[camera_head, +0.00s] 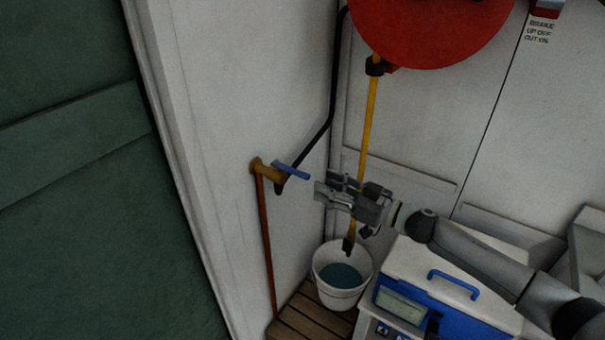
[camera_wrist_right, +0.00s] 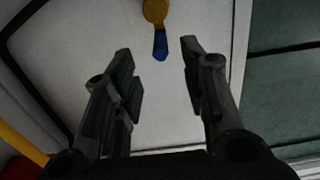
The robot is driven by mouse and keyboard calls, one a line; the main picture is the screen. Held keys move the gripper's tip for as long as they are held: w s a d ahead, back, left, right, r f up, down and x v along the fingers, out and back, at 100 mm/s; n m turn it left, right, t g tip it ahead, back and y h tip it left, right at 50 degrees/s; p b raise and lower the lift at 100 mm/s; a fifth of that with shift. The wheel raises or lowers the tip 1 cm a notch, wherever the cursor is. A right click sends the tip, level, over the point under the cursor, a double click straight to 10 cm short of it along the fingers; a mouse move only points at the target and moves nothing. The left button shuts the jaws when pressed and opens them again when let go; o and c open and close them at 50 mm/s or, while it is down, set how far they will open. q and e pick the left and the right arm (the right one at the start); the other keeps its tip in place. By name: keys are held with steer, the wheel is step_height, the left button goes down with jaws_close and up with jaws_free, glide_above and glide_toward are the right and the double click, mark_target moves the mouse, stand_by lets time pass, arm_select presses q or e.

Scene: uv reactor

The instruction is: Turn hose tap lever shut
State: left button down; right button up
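The hose tap is a brass fitting (camera_head: 266,170) on the white wall, with a blue lever (camera_head: 291,170) sticking out to the right. In the right wrist view the blue lever (camera_wrist_right: 160,46) hangs below the brass tap (camera_wrist_right: 155,11), just beyond and between the fingertips. My right gripper (camera_head: 328,188) is open and empty, a short way right of the lever and apart from it. Its two fingers also show spread in the right wrist view (camera_wrist_right: 158,68). My left gripper is not in view.
A yellow hose (camera_head: 369,125) hangs from a red reel (camera_head: 430,25) into a white bucket (camera_head: 342,290) with dark contents. A black hose (camera_head: 318,135) runs to the tap. A blue-and-white case (camera_head: 445,285) stands at lower right. A copper pipe (camera_head: 267,245) runs below the tap.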

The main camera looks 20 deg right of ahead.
mark_target(302, 174)
steer(key=p+x, duration=0.1)
steer(key=x, duration=0.7)
jaws_close()
